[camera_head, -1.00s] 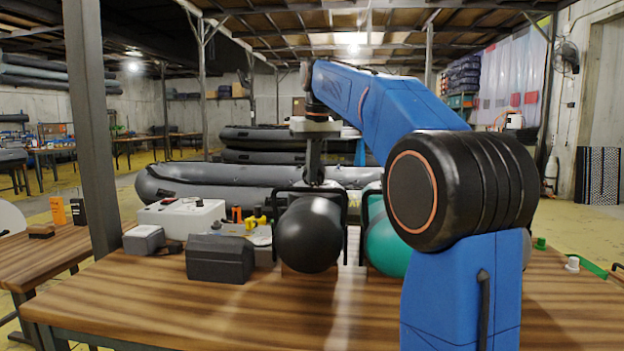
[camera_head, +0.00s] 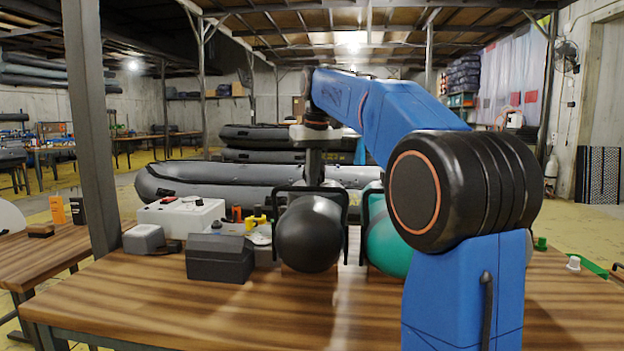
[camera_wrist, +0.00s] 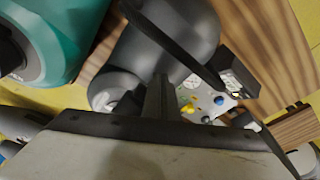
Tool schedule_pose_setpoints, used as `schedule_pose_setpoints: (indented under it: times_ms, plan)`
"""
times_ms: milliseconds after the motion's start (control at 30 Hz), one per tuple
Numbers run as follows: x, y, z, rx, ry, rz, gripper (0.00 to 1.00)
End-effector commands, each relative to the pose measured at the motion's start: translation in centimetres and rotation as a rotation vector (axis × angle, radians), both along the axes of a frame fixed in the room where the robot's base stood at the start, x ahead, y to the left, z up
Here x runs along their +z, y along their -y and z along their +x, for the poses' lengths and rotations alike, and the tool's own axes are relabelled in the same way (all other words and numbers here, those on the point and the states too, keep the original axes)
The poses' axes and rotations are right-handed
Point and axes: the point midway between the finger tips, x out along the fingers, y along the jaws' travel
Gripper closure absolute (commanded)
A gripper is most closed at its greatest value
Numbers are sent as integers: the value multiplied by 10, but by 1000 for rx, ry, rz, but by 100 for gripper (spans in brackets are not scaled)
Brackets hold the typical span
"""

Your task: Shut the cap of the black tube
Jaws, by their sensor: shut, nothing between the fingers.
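The black tube (camera_head: 307,236) lies end-on in a dark stand on the wooden table, in the middle of the head view. In the wrist view its grey-black body (camera_wrist: 183,38) runs from upper right towards lower left. A pale round fitting with a dark centre (camera_wrist: 112,92) shows at its far end; I cannot tell whether its cap is open. My gripper (camera_head: 314,172) is shut and empty, pointing down behind the tube's top. In the wrist view my gripper (camera_wrist: 158,98) is beside that fitting. In the head view, the tube and stand hide the fingertips and far end.
A green tube (camera_head: 388,240) lies close to the right, partly behind my arm. A dark grey box (camera_head: 220,260) and a white box with knobs (camera_head: 182,215) stand to the left. The table's front (camera_head: 250,315) is clear.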

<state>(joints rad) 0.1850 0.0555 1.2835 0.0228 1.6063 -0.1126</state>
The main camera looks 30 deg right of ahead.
Motion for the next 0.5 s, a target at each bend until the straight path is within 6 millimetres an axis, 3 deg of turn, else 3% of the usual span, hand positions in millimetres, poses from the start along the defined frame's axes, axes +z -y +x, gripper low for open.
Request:
schedule_pose_setpoints:
  times_ms: [500]
  plan:
    - [-18,0,0,0,2,0,100]
